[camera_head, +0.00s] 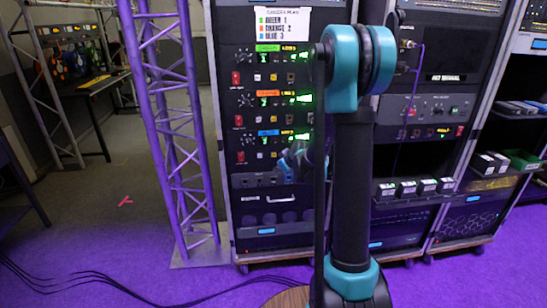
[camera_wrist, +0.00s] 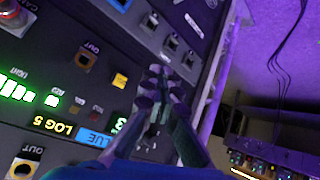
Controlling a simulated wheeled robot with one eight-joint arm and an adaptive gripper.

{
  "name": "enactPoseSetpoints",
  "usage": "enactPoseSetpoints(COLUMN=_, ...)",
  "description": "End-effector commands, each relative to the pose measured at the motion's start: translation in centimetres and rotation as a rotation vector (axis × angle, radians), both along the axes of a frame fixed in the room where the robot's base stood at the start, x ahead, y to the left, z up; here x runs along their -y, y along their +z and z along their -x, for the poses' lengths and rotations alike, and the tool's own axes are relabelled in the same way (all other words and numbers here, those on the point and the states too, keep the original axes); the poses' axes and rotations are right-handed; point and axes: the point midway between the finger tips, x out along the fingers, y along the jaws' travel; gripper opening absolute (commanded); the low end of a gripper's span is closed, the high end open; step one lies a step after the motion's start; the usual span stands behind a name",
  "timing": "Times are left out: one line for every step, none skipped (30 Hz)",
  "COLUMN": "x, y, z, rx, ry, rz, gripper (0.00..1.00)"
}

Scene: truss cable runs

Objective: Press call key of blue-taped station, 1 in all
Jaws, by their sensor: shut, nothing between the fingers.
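The blue-taped station is a dark panel with a blue tape label (camera_head: 268,133), the lowest of three taped stations in the left rack. In the wrist view its blue label (camera_wrist: 95,138) shows beside yellow text. A lit yellow key (camera_wrist: 120,78) sits on the panel near the fingers. A red-capped control (camera_wrist: 15,10) is at the far top left; I cannot clearly read which control is marked call. My gripper (camera_wrist: 158,78) is shut and empty, with its tips in front of the panel edge near the yellow key. Contact cannot be told. In the head view my gripper (camera_head: 297,158) partly hides the station's lower right.
A green-taped station (camera_head: 268,48) and an orange-taped one (camera_head: 268,93) are above. A paper legend (camera_head: 283,22) hangs on top. A purple truss (camera_head: 172,120) stands close left of the rack. Black cables (camera_head: 100,284) lie on the purple floor.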

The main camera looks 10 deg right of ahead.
Motion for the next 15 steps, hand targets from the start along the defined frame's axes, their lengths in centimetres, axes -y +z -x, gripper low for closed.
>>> enactPoseSetpoints(x=0.0, y=0.0, z=0.0, rx=0.000, ry=0.000, rz=0.000, gripper=0.00)
enactPoseSetpoints(x=0.0, y=0.0, z=0.0, rx=0.000, ry=0.000, rz=0.000, gripper=0.00)
enactPoseSetpoints(x=0.0, y=0.0, z=0.0, rx=0.000, ry=0.000, rz=0.000, gripper=0.00)
enactPoseSetpoints(x=0.0, y=0.0, z=-0.1, rx=0.000, ry=0.000, rz=0.000, gripper=0.00)
enactPoseSetpoints(x=0.0, y=0.0, z=-0.2, rx=-0.001, ry=0.000, rz=0.001, gripper=0.00)
enactPoseSetpoints(x=0.0, y=0.0, z=-0.4, rx=-0.001, ry=0.000, rz=0.001, gripper=0.00)
enactPoseSetpoints(x=0.0, y=0.0, z=-0.6, rx=-0.001, ry=0.000, rz=0.001, gripper=0.00)
enactPoseSetpoints(x=0.0, y=0.0, z=-0.8, rx=-0.001, ry=0.000, rz=0.001, gripper=0.00)
enactPoseSetpoints(x=0.0, y=0.0, z=-1.2, rx=-0.001, ry=0.000, rz=0.001, gripper=0.00)
enactPoseSetpoints(x=0.0, y=0.0, z=-1.5, rx=-0.001, ry=0.000, rz=0.001, gripper=0.00)
enactPoseSetpoints(x=0.0, y=0.0, z=-1.8, rx=-0.001, ry=0.000, rz=0.001, gripper=0.00)
enactPoseSetpoints(x=0.0, y=0.0, z=-2.3, rx=-0.001, ry=0.000, rz=0.001, gripper=0.00)
enactPoseSetpoints(x=0.0, y=0.0, z=-2.8, rx=-0.001, ry=0.000, rz=0.001, gripper=0.00)
enactPoseSetpoints(x=0.0, y=0.0, z=-3.2, rx=-0.001, ry=0.000, rz=0.001, gripper=0.00)
enactPoseSetpoints(x=0.0, y=0.0, z=-3.7, rx=-0.001, ry=0.000, rz=0.001, gripper=0.00)
